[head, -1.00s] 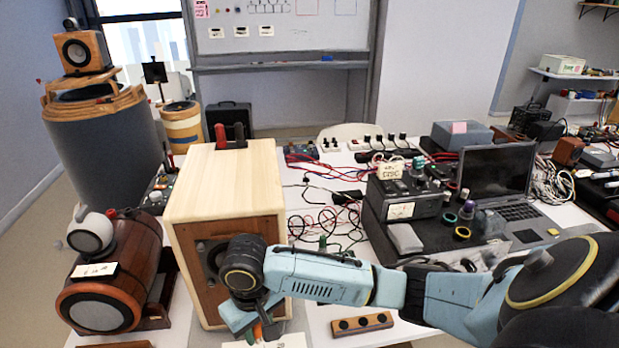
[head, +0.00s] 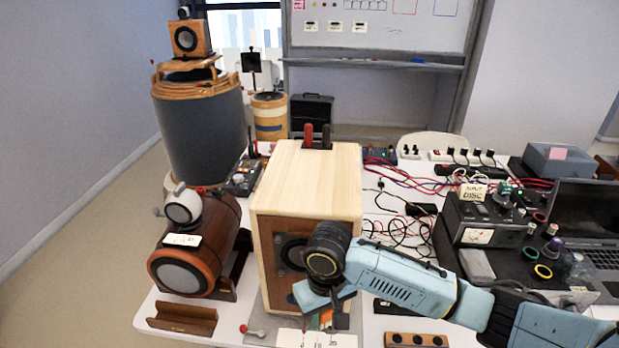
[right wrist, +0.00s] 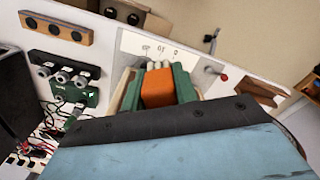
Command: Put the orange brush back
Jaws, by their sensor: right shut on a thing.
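My right gripper (head: 326,311) is low in front of the pale wooden speaker box (head: 306,195), near the front of the white table. It is shut on the orange brush (right wrist: 158,88), which shows as an orange block between the two green-sided fingers in the right wrist view. In the head view only a small orange patch of the brush (head: 326,316) shows; the arm and fingers hide the rest. Whether the brush touches the table, I cannot tell. My left gripper is not in view.
A white card (head: 318,340) lies just in front of the gripper. A wooden strip with dark holes (head: 415,340) lies to its right and a wooden tray (head: 182,318) to its left. A barrel-shaped speaker (head: 205,240) stands at left. Electronics and cables crowd the right side.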

